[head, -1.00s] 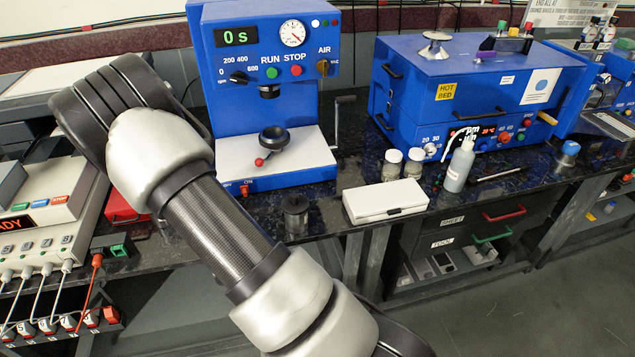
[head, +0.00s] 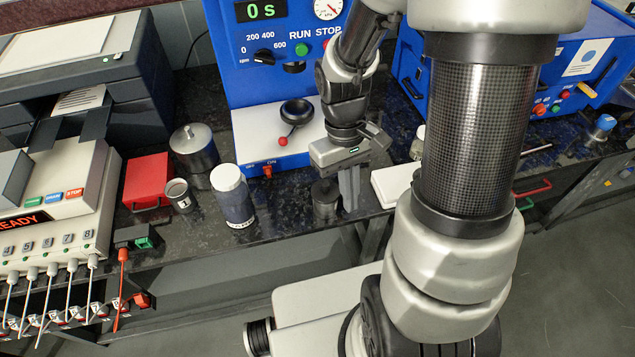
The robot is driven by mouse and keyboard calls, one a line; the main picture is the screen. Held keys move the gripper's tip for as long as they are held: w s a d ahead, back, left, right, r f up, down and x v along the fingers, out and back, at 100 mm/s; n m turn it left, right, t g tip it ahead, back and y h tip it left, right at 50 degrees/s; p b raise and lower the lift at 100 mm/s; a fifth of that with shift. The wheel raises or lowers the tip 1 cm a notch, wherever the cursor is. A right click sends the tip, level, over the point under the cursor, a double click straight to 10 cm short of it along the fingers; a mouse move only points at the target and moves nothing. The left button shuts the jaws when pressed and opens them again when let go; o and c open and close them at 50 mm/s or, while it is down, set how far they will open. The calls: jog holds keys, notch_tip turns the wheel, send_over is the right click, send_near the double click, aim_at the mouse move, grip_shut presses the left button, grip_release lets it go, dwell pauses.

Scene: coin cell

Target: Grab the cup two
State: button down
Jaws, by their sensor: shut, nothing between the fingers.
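My gripper (head: 349,188) points down over the front of the bench, with its fingers together and nothing seen between them. A small dark cylindrical cup (head: 325,203) stands upright just left of the fingers. I cannot tell whether the fingers touch it. A small grey metal cup (head: 179,197) with a pale label stands further left, well away from my gripper. The label is too small to read surely, so I cannot tell which of the two is cup two.
A white-capped jar (head: 232,196), a lidded metal pot (head: 194,150) and a red box (head: 147,182) stand on the left. The blue press (head: 262,85) is behind my gripper. A white case (head: 394,184) lies to the right. The bench front edge is close.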

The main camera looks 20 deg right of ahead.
jog(key=w+a+p, duration=0.1)
jog(key=w+a, duration=0.1)
jog(key=w, duration=0.6)
jog(key=w+a, duration=0.2)
jog(key=w, duration=0.6)
jog(key=f, duration=1.5)
jog(key=shift+d+f, duration=0.1)
jog(key=shift+d, duration=0.1)
jog(key=shift+s+d+p, duration=0.1)
jog(key=shift+s+p, duration=0.25)
jog(key=shift+s, duration=0.05)
jog(key=shift+s, duration=0.1)
jog(key=s, duration=0.2)
jog(key=s+d, duration=0.1)
jog(key=s, duration=0.1)
jog(key=shift+w, duration=0.15)
jog(key=shift+w+a+b, duration=0.1)
jog(key=shift+b, duration=0.2)
